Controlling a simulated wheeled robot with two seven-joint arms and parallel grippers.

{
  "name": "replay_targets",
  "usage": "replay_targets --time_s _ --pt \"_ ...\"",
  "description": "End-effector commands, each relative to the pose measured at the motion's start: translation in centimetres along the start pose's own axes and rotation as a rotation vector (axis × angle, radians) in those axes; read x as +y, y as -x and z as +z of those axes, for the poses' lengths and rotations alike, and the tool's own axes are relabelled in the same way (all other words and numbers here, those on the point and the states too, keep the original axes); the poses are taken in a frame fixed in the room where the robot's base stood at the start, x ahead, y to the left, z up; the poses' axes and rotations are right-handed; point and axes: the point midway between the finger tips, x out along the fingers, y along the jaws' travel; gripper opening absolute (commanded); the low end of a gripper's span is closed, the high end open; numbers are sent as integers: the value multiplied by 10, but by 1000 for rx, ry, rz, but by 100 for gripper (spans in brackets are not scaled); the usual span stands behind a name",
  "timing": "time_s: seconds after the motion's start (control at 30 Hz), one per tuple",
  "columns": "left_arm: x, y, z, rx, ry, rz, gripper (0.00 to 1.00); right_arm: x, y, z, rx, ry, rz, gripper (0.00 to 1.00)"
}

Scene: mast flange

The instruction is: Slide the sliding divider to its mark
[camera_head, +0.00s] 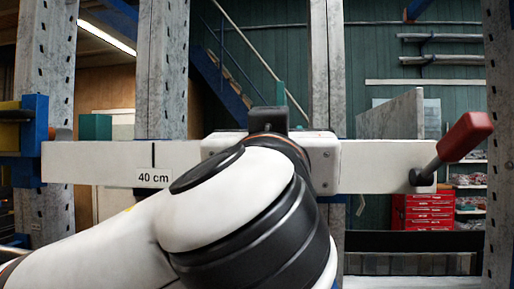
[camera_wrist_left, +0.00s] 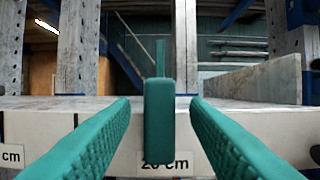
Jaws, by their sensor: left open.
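A long white beam (camera_head: 100,165) spans the head view, with a black line (camera_head: 153,154) above a "40 cm" label (camera_head: 153,178). In the wrist view a green upright block, apparently the sliding divider (camera_wrist_left: 159,120), stands at the beam's front and partly covers a "20 cm" label (camera_wrist_left: 178,162). A thinner green upright (camera_wrist_left: 160,57) shows behind it. My left gripper (camera_wrist_left: 160,103) is open, its green fingers on either side of the block with visible gaps. In the head view my left arm hides the fingers and the block; a green tip (camera_head: 281,92) shows above.
A red-handled lever (camera_head: 465,137) sits at the beam's right end. A blue bracket (camera_head: 34,135) holds its left end. A grey plate (camera_head: 392,117) stands behind the beam at right. Grey perforated posts (camera_head: 162,70) rise behind. The beam front left of my gripper looks clear.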

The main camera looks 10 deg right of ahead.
Motion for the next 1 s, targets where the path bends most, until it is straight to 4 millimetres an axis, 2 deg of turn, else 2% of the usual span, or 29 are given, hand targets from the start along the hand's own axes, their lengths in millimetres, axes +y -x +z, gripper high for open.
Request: replay_targets --time_s 0.53,1.0 --pt "0 42 9 0 0 -2 42 0 -29 -3 0 0 0 36" --pt "0 46 12 1 -1 -1 42 1 -30 -3 0 0 0 36"
